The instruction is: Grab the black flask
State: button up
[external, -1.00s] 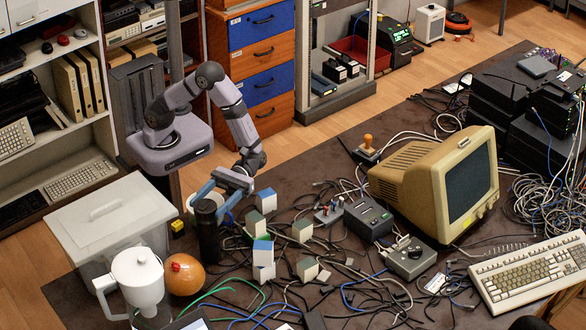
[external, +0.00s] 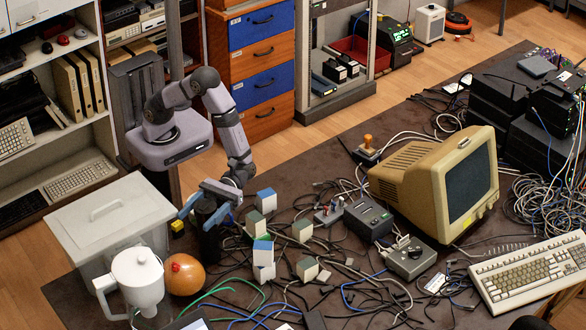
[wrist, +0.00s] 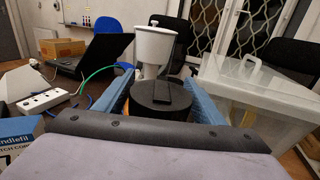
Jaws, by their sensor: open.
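The black flask (external: 209,243) stands upright on the dark table, to the right of the clear lidded bin. My gripper (external: 206,212) is at the top of the flask, with its blue fingers open on either side of it. In the wrist view the flask's round black lid (wrist: 161,97) sits between the two blue fingers of my gripper (wrist: 160,100). Small gaps seem to show beside the lid; whether a finger touches it is not clear. The flask's lower body is hidden in the wrist view.
A clear bin (external: 110,212) is left of the flask. A white pitcher (external: 137,280) and an orange round object (external: 184,275) stand in front. Small boxes (external: 263,252) and tangled cables lie to the right. A beige monitor (external: 435,185) is farther right.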

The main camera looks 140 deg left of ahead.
grip_shut()
jog(key=shift+r, duration=0.2)
